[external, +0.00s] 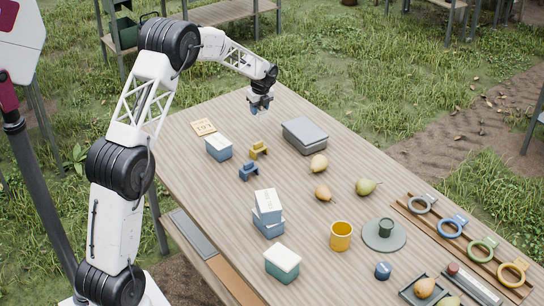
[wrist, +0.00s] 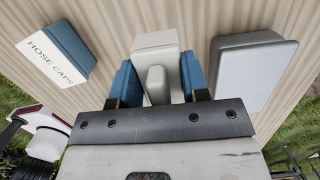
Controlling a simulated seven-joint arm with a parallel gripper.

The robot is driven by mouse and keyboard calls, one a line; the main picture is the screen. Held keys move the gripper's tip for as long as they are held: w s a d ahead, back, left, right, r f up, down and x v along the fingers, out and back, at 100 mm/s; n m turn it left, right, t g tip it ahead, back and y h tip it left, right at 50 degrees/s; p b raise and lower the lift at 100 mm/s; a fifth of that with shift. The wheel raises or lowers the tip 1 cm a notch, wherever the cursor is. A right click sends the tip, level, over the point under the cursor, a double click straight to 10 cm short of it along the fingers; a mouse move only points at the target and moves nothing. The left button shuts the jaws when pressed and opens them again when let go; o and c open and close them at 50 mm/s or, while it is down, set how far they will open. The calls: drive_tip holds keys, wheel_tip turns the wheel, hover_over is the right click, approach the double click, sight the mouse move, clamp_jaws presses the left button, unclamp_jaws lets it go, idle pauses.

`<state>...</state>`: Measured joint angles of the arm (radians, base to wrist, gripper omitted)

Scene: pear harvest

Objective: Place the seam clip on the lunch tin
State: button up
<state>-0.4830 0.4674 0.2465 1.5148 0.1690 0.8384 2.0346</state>
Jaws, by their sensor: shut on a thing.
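My gripper (external: 259,106) is shut on a pale grey seam clip, which shows between the two blue fingers in the wrist view (wrist: 156,60). The clip has a blocky body with a raised rounded part. In the external view my gripper hangs over the far part of the table, left of and beyond the lunch tin; the clip is too small to make out well there. The lunch tin (external: 305,136) is a grey, lidded, rounded box lying flat, its top bare. In the wrist view the tin (wrist: 256,72) is right of my gripper, apart from the clip.
A blue-and-white hose caps box (wrist: 55,54) is left in the wrist view. Yellow (external: 259,149) and blue (external: 249,171) clip-like blocks stand on the table (external: 190,180).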

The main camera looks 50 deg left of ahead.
drive_tip(key=s+d+r+m, duration=0.1)
drive_tip(key=s+d+m, duration=0.1)
drive_tip(key=d, duration=1.6)
drive_tip(key=shift+m+t, duration=0.3)
drive_tip(key=shift+m, duration=0.5)
hover_over(304, 127)
drive_tip(key=shift+s+d+f, duration=0.15)
drive_tip(key=shift+d+f, duration=0.2)
drive_tip(key=shift+f, duration=0.35)
drive_tip(key=shift+f, duration=1.75)
drive_tip(key=shift+f, duration=0.2)
